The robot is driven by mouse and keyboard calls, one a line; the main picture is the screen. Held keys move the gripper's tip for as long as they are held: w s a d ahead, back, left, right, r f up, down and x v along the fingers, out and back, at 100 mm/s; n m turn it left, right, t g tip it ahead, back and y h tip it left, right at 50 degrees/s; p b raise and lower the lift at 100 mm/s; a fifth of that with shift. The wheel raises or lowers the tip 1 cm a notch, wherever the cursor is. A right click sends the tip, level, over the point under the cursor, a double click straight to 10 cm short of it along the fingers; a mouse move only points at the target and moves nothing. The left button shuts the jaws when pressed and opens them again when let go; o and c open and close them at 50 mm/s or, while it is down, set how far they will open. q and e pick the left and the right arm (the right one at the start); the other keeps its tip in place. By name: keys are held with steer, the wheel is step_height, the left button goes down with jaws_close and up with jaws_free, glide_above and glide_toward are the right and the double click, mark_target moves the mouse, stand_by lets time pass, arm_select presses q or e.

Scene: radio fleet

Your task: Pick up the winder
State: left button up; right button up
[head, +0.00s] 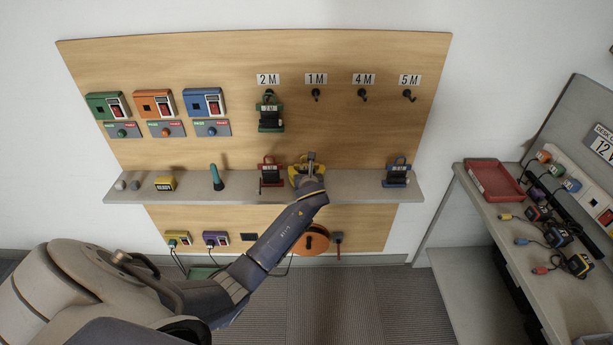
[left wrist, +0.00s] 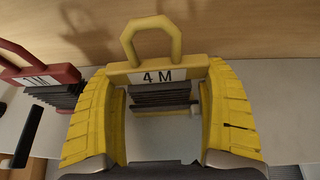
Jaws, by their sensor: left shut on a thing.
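The yellow winder marked 4 M (left wrist: 155,75) shows in the left wrist view with its loop handle up and a dark wound strip across its frame. My left gripper (left wrist: 165,115) is shut on it, with one yellow ribbed finger at each side. In the head view my left gripper (head: 308,178) is at the wall shelf and hides most of this winder. I cannot tell whether the winder rests on the shelf. My right gripper is not in view.
A red winder marked 1 M (left wrist: 45,78) stands close on the left. On the shelf (head: 350,188) a blue winder (head: 397,173) stands at the right. A green winder (head: 270,116) hangs under the 2 M label. The hook under 4 M (head: 362,95) is bare.

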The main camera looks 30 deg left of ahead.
arm_select(q)
steer(key=c, duration=0.4)
steer(key=shift+o, duration=0.2)
steer(key=shift+r, duration=0.15)
step_height(320, 180, up, 10)
steer(key=shift+f, duration=0.1)
